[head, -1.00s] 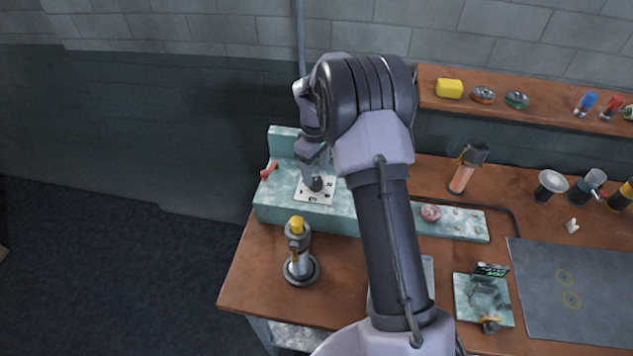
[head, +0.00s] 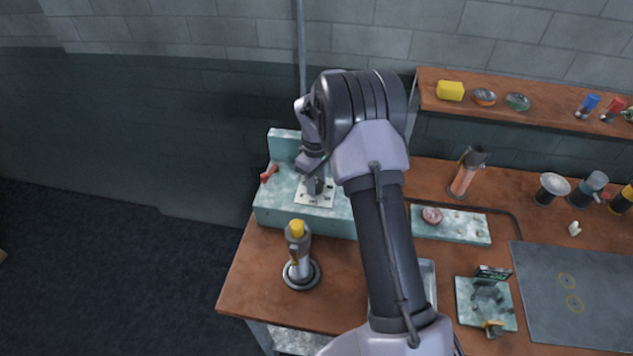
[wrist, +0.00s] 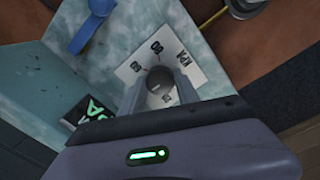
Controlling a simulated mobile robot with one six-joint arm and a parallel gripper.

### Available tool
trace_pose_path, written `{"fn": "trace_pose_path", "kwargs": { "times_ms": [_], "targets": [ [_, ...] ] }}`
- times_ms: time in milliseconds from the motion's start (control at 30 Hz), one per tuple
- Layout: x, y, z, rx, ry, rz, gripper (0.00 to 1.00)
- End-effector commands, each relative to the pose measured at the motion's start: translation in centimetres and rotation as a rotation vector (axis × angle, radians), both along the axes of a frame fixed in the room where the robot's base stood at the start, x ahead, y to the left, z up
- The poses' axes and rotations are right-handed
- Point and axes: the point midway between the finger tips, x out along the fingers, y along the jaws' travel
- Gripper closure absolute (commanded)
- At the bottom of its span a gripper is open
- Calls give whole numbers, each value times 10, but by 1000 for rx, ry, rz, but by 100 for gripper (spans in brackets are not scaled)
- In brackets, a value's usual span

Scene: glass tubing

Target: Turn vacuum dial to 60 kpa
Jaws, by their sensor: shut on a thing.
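The vacuum dial (wrist: 161,86) is a dark round knob on a white marked plate (wrist: 188,64) on top of a pale teal mottled housing (head: 285,214). In the head view the plate (head: 316,200) shows at the back left of the bench, with the dial mostly hidden by my gripper. My gripper (wrist: 160,90) is shut on the dial, one finger on each side of it. It also shows in the head view (head: 315,186). Numbers on the plate are tilted and too small to read surely, so I cannot tell the setting.
A red lever (head: 269,173) sits on the housing left of the dial. A metal burner-like stand with a yellow top (head: 298,228) is in front. A shelf (head: 535,116) runs along the wall.

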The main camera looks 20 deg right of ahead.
Motion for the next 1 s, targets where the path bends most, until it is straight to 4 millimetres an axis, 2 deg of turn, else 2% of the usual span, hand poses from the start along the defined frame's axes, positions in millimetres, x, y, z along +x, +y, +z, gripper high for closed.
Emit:
{"fn": "trace_pose_path", "kwargs": {
  "times_ms": [367,1000],
  "targets": [
    [0,0,0,0,-1,-172,100],
    [1,1,0,-1,-1,-753,100]
  ]
}}
